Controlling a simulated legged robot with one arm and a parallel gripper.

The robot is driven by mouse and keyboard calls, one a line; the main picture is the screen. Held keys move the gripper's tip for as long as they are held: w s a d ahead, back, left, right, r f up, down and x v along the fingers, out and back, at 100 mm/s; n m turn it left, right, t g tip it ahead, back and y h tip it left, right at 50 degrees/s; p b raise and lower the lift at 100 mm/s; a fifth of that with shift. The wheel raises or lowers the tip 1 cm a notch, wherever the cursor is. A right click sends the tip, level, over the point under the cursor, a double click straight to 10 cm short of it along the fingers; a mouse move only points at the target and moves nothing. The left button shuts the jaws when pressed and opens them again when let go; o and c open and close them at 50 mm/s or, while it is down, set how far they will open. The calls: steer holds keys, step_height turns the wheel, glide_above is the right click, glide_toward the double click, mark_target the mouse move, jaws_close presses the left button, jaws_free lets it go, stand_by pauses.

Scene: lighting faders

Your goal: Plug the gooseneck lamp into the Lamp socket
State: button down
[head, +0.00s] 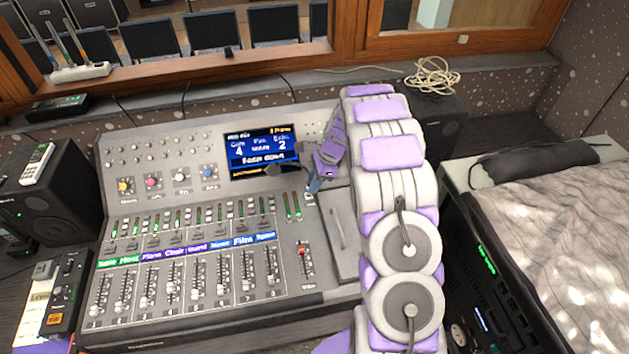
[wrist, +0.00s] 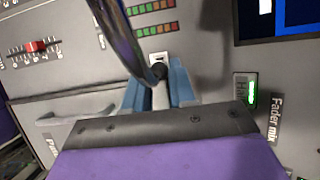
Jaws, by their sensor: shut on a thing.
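My gripper (wrist: 157,92) is shut on the lower end of the gooseneck lamp (wrist: 122,42), between two blue-grey fingers. The lamp's dark, glossy neck rises from the fingers and curves to the upper left in the wrist view. A small pale label or fitting (wrist: 160,57) shows just beyond the fingertips; I cannot read it. The Lamp socket cannot be made out, and the plug end is hidden by the fingers. In the head view my gripper (head: 314,184) is over the mixing console (head: 322,270), right of its screen, with the dark lamp (head: 285,169) across the screen's lower edge.
The console's screen (head: 262,152) is lit. A red fader (head: 302,250) and a grey bar handle (head: 338,228) lie below my gripper. Speakers stand on both sides (head: 40,195).

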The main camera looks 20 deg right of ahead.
steer(key=shift+a, duration=0.65)
steer(key=shift+d, duration=0.1)
steer(key=shift+d, duration=0.5)
steer(key=shift+p, duration=0.35)
steer(key=shift+a, duration=0.15)
steer(key=shift+a, duration=0.3)
steer(key=shift+d+p, duration=0.35)
steer(key=shift+p, duration=0.25)
steer(key=shift+a+f+p, duration=0.1)
steer(key=shift+a+p, duration=0.1)
steer(key=shift+p, duration=0.35)
stand_by(0.7)
steer(key=shift+f+p, duration=0.65)
steer(key=shift+p, duration=0.8)
stand_by(2.6)
